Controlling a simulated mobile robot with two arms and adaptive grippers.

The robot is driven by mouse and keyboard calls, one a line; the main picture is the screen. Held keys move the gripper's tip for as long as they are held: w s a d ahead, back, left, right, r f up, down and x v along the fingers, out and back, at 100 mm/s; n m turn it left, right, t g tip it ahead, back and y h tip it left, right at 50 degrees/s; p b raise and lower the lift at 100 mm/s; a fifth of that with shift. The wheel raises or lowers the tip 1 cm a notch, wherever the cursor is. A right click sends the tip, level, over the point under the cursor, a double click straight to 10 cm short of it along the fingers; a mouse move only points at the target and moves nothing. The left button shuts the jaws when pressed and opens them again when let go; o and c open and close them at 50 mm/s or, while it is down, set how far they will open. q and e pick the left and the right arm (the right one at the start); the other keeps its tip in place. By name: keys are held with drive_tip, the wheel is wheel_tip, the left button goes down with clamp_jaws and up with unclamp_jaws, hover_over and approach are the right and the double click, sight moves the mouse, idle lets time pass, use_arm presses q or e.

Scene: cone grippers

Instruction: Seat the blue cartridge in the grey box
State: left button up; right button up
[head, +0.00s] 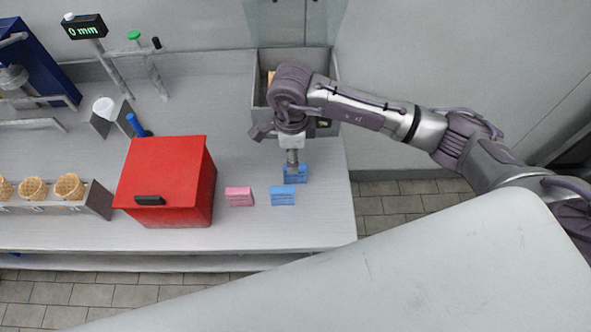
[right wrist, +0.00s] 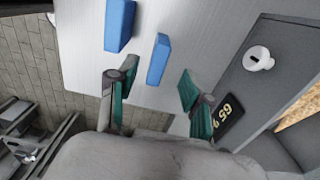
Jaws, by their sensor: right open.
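Two blue cartridges lie on the counter: one (head: 296,175) right at my right gripper, the other (head: 283,196) just in front of it. My right gripper (head: 292,162) points down over the rear cartridge and partly hides it. In the right wrist view, its teal-padded fingers (right wrist: 153,88) are apart and empty. The nearer blue cartridge (right wrist: 158,59) is ahead of the gap between them, and the other (right wrist: 119,25) is farther off. The grey box (head: 260,91) stands open-topped at the back, partly hidden by my right arm; its wall also shows in the right wrist view (right wrist: 265,85). My left gripper is out of view.
A pink cartridge (head: 239,197) lies left of the blue ones. A red box (head: 165,180) with a dark handle stands farther left. A rack with waffle cups (head: 33,190) and a stand with a display (head: 85,26) are at far left. The counter's right edge is near.

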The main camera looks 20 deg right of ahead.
drive_tip(key=shift+s+f, duration=0.1)
drive_tip(key=shift+f, duration=0.2)
drive_tip(key=f+p, duration=0.2)
drive_tip(key=f, duration=0.1)
drive_tip(key=shift+s+d+f, duration=0.15)
drive_tip(key=shift+d+f, duration=0.1)
drive_tip(key=shift+d, duration=0.1)
drive_tip(key=shift+f+p, duration=0.3)
drive_tip(key=shift+f, duration=0.35)
clamp_jaws()
